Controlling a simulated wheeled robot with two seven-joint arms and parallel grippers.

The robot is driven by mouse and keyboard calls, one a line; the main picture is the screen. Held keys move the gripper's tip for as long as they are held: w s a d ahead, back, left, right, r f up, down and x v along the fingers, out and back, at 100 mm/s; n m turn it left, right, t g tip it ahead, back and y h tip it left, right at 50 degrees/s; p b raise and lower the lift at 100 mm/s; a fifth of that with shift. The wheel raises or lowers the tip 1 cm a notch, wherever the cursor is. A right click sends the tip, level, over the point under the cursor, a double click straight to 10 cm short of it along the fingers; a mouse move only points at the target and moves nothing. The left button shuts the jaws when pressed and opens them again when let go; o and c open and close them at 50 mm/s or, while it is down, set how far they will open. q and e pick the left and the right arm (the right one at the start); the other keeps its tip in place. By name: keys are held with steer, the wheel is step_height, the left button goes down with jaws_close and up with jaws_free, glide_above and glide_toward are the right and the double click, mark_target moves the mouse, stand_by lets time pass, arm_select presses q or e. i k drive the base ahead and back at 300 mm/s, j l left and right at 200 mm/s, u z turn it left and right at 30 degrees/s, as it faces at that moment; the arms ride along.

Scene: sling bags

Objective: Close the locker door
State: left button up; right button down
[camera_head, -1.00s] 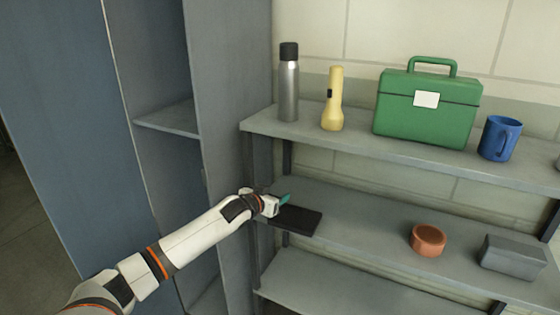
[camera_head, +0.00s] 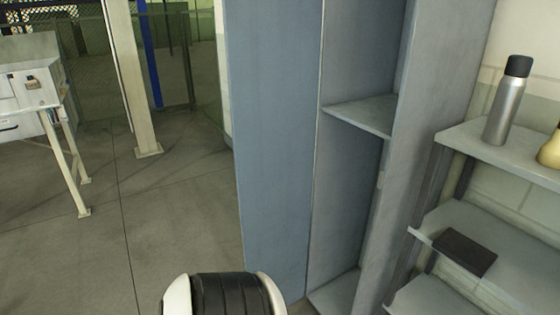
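The locker (camera_head: 435,110) is a tall grey-blue cabinet right of the middle, with an inner shelf (camera_head: 362,113) in view. Its blue door (camera_head: 275,140) stands open on the left side, and the inside of the locker shows to the right of it. A white and black part of my own arm shows at the bottom edge, in front of the door's lower end. Neither gripper is in view.
A shelf rack (camera_head: 505,150) at the right holds a silver bottle (camera_head: 508,101), part of a yellow flashlight (camera_head: 550,150) and a dark flat item (camera_head: 464,253). The floor (camera_head: 170,220) left of the door is clear.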

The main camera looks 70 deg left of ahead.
mark_target(272, 48)
steer(key=k+j, duration=0.1)
steer(key=j, duration=1.25)
steer(key=k+j, duration=0.15)
steer(key=j, duration=0.5)
steer(key=k+j, duration=0.1)
steer(key=j, duration=1.2)
steer(key=k+j, duration=0.15)
steer(key=j, duration=0.55)
steer(key=k+j, duration=0.1)
steer(key=j, duration=0.55)
